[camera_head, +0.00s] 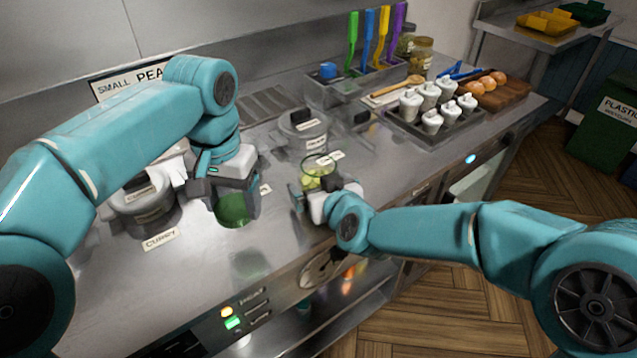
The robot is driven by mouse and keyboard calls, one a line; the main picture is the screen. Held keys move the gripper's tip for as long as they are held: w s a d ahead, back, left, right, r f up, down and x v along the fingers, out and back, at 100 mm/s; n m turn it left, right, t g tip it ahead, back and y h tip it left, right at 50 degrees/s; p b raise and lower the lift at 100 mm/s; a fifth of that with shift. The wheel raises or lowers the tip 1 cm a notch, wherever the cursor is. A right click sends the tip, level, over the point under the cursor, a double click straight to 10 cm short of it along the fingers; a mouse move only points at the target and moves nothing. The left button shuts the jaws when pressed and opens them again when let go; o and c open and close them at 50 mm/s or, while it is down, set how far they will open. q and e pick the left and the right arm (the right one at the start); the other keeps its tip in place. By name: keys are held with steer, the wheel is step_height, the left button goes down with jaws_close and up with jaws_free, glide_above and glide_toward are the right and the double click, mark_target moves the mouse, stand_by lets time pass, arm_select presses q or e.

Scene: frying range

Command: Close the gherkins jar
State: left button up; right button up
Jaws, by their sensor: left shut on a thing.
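The gherkins jar (319,174) is a clear open-topped jar with pale green pieces inside, upright on the steel counter, with a small white label at its rim. My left gripper (236,205) is shut on a round green lid (233,208), held to the left of the jar and apart from it. My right gripper (316,203) is at the front of the jar, its fingers low around the jar's sides. Its own wrist hides part of the fingers, so their contact with the glass is unclear.
A lidded container (303,133) stands behind the jar. A curry pot (145,205) is at left, partly behind my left arm. A rack of white-lidded bottles (432,107), a utensil holder (345,92) and a board with round orange-brown items (500,95) are at the back right.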

arm_select(q)
steer(key=shift+s+r, duration=0.1)
steer(key=shift+s, duration=0.05)
arm_select(e)
steer(key=shift+w, duration=0.1)
steer(key=shift+c, duration=0.9)
steer(key=shift+r, duration=0.1)
steer(key=c, duration=1.1)
arm_select(q)
step_height(320, 180, up, 12)
steer(key=p, duration=1.2)
arm_select(e)
step_height(320, 180, up, 20)
